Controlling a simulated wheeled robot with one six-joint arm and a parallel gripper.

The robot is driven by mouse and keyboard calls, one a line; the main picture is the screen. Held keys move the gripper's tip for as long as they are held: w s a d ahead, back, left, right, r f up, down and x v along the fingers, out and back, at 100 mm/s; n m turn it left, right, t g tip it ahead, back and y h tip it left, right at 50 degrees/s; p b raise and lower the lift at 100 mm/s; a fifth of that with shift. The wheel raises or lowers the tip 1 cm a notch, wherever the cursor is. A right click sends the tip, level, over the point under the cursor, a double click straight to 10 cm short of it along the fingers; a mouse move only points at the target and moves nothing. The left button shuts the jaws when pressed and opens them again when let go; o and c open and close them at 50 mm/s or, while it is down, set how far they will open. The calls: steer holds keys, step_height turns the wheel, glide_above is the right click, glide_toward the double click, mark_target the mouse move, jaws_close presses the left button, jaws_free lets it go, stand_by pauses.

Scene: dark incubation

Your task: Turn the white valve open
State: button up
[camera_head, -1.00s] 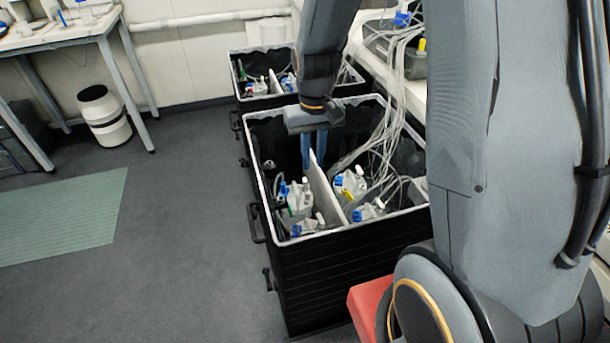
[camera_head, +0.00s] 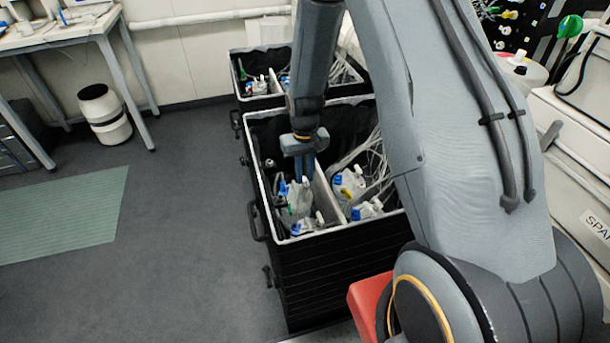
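My gripper (camera_head: 304,170) points straight down into the near black crate (camera_head: 330,268). Its two blue fingers stand apart with a narrow gap and nothing visible between them. Just below the fingertips, in the crate's left compartment, is a translucent bottle (camera_head: 299,205) with blue and whitish fittings. I cannot tell whether the fingertips touch it. No white valve can be made out clearly; the fittings are small and partly hidden by the fingers.
A light divider (camera_head: 327,196) splits the near crate. More blue-capped bottles (camera_head: 347,182) and pale tubes fill its right compartment. A second crate (camera_head: 262,101) stands behind. A white bin (camera_head: 104,115) is at left.

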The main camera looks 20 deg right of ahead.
steer(key=shift+f, duration=0.55)
jaws_close()
